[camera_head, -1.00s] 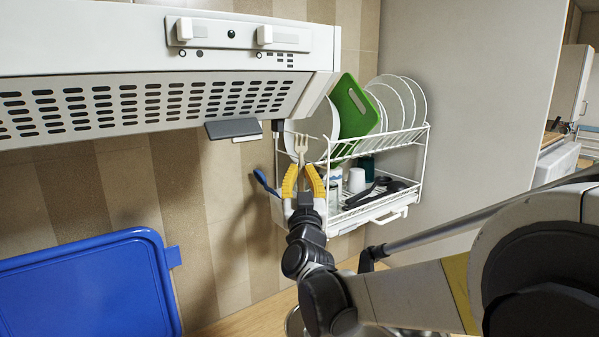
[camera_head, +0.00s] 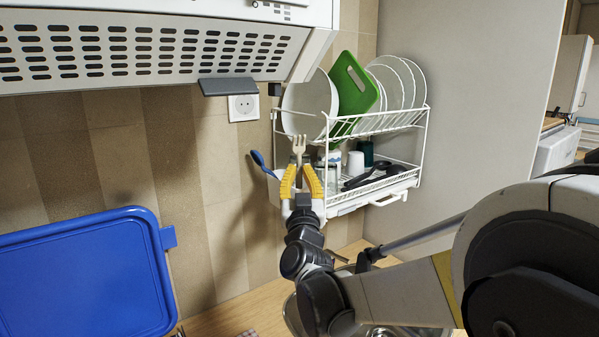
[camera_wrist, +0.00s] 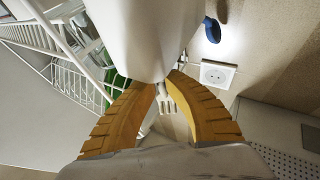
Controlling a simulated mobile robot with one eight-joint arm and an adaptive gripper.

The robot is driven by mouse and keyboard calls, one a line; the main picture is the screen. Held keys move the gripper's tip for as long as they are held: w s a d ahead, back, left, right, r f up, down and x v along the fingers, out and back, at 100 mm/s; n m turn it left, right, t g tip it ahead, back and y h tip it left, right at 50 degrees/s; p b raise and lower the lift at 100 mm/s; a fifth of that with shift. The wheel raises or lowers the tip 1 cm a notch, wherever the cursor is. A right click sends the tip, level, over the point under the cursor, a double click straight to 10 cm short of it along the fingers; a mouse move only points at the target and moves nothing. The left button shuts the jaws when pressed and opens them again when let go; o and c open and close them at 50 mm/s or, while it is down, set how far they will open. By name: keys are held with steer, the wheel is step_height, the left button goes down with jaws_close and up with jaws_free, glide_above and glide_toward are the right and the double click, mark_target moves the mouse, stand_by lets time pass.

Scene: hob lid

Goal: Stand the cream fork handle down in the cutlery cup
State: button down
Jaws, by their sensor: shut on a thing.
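The cream fork (camera_head: 299,146) is held upright, tines up, between the yellow fingers of my gripper (camera_head: 300,172). In the head view the handle is hidden by my gripper. A white cup-like holder (camera_head: 275,192) at the rack's left end, partly hidden behind my gripper, appears to be the cutlery cup. A blue utensil (camera_head: 258,159) sticks out there. Whether fork and cup touch cannot be told.
The white wire dish rack (camera_head: 425,140) holds plates, a green board (camera_head: 352,85) and a white cup (camera_head: 356,163). The hood (camera_head: 150,45) overhangs at upper left. A blue board (camera_head: 85,270) stands at lower left. A wall socket (camera_head: 243,107) is behind.

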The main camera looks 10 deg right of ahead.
steer(key=c, duration=1.4)
jaws_free()
steer(key=shift+c, duration=0.2)
steer(key=shift+s, duration=0.1)
steer(key=v, duration=1.1)
steer(key=shift+s, duration=0.4)
steer(key=shift+f, duration=0.15)
steer(key=shift+a, duration=0.1)
